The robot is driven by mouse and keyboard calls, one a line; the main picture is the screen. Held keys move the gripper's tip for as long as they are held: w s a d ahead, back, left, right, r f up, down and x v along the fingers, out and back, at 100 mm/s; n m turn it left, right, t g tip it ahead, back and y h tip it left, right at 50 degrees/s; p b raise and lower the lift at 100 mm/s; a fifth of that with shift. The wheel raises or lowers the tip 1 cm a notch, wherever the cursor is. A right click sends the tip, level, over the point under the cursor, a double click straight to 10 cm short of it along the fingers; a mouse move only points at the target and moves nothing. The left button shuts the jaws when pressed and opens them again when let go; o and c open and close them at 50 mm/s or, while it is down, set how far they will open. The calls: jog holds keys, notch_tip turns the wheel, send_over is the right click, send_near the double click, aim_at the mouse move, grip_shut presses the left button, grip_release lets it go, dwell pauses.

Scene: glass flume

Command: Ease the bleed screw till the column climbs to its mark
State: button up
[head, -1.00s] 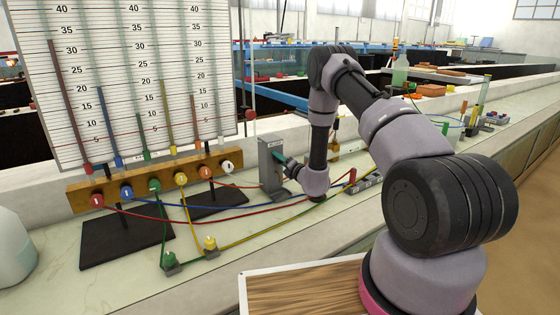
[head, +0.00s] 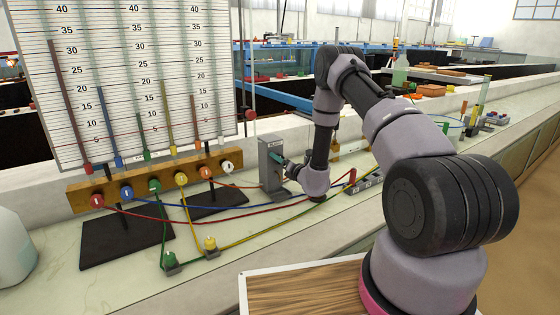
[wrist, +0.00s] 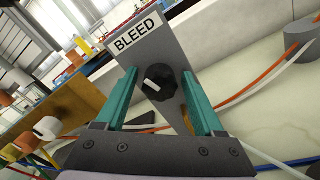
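The bleed screw is a black knob (wrist: 160,82) with a white pointer line, on a grey bracket (head: 271,165) labelled BLEED. My gripper (wrist: 161,74) is open, with its teal fingers on either side of the knob and a gap showing at each side. In the head view my gripper (head: 276,157) is at the bracket's right side, and the knob cannot be made out. The gauge board (head: 125,80) stands at left with several coloured columns at different heights.
A wooden manifold (head: 144,191) with coloured knobs sits below the board. Coloured hoses (head: 250,211) run across the bench close to the bracket. A grey block (head: 362,185) lies right of my wrist. A white jug (head: 12,250) stands at the left edge.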

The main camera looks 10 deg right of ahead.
dwell(0.3)
jog(key=v, duration=1)
jog(key=shift+s, duration=0.4)
jog(key=shift+d, duration=0.1)
dwell(6.2)
